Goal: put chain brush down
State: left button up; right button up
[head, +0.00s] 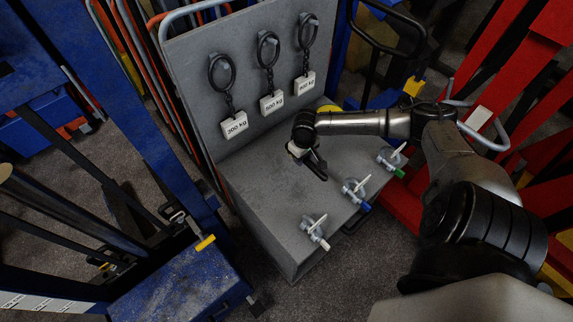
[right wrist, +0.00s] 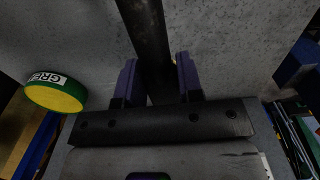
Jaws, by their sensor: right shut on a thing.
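My right gripper (head: 312,160) hangs over the grey bench at the end of my right arm. In the right wrist view its two purple-grey fingers (right wrist: 159,78) are shut on a dark, bar-like thing, which I take to be the chain brush (right wrist: 146,28). The brush runs up out of that view, so its far end is hidden. In the head view it is small and dark beside the gripper. I cannot tell whether it touches the bench. My left gripper is not in view.
The grey bench top (head: 262,190) has free room left of the gripper. Several clamp-like fittings line its front edge, one with a blue tip (head: 355,190). Weight tags, including 500 kg (head: 272,104), hang on the back panel. A green and yellow grease tin (right wrist: 55,92) stands nearby.

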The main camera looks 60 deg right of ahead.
send_over(286, 169)
notch_tip(286, 169, down, 4)
jog(key=shift+r+b, duration=0.25)
jog(key=shift+b, duration=0.1)
jog(key=shift+f, duration=0.85)
jog(key=shift+f+p, duration=0.45)
jog(key=shift+f, duration=0.5)
jog(key=o, duration=0.8)
jog(key=shift+f, duration=0.1)
